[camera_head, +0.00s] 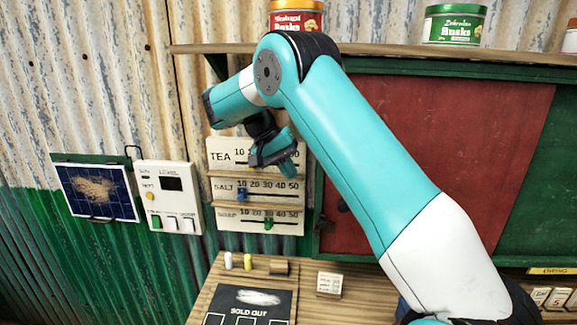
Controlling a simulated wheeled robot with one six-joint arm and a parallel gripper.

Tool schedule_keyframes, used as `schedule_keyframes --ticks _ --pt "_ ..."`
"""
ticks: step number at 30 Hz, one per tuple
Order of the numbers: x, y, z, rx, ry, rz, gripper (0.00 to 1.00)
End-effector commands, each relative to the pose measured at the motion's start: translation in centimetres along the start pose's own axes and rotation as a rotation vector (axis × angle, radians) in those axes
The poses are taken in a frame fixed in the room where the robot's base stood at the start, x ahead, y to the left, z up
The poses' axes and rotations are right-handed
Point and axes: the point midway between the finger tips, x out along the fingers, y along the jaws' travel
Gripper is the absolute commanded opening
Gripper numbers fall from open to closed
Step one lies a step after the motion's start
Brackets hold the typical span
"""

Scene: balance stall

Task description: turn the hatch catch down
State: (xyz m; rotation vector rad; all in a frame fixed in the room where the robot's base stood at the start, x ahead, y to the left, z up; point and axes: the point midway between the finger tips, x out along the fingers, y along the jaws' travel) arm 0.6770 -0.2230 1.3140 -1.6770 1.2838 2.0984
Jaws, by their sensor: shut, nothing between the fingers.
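The hatch is a wide board with a red panel (450,125) and a green panel (535,200), on the wall at the right. My arm crosses in front of its left part. I cannot make out the hatch catch for certain; a small brownish piece shows low at the hatch's left edge, too small to tell. My gripper (284,160) is shut and empty. It hangs in front of the price board, left of the hatch, apart from the red panel in the picture.
The price board (215,172) has sliders for tea, salt and another row. A white switch box (164,210) and a blue panel (96,192) are at the left. Tins (455,25) stand on the shelf (370,48) above. The wooden counter (222,280) below holds a "SOLD OUT" board (255,298) and small blocks.

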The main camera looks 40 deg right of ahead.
Motion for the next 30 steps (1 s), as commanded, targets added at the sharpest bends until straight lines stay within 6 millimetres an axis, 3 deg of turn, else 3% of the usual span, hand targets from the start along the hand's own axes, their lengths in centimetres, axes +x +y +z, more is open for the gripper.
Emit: schedule_keyframes --ticks 11,14,16,20,24,27,30 --pt "0.0 -0.5 0.6 -0.076 0.035 -0.019 0.00" --pt "0.0 -1.2 2.1 -0.225 0.105 -0.063 0.00" --pt "0.2 -2.3 4.3 -0.374 0.171 -0.118 0.00" --pt "1.4 -4.7 11.2 -0.685 0.289 -0.275 0.00" --pt "3.8 -6.4 21.4 -0.986 0.364 -0.485 0.00" --pt "5.7 -6.5 28.4 -1.153 0.376 -0.628 0.00" --pt "7.2 -5.9 33.8 -1.269 0.369 -0.739 0.00"
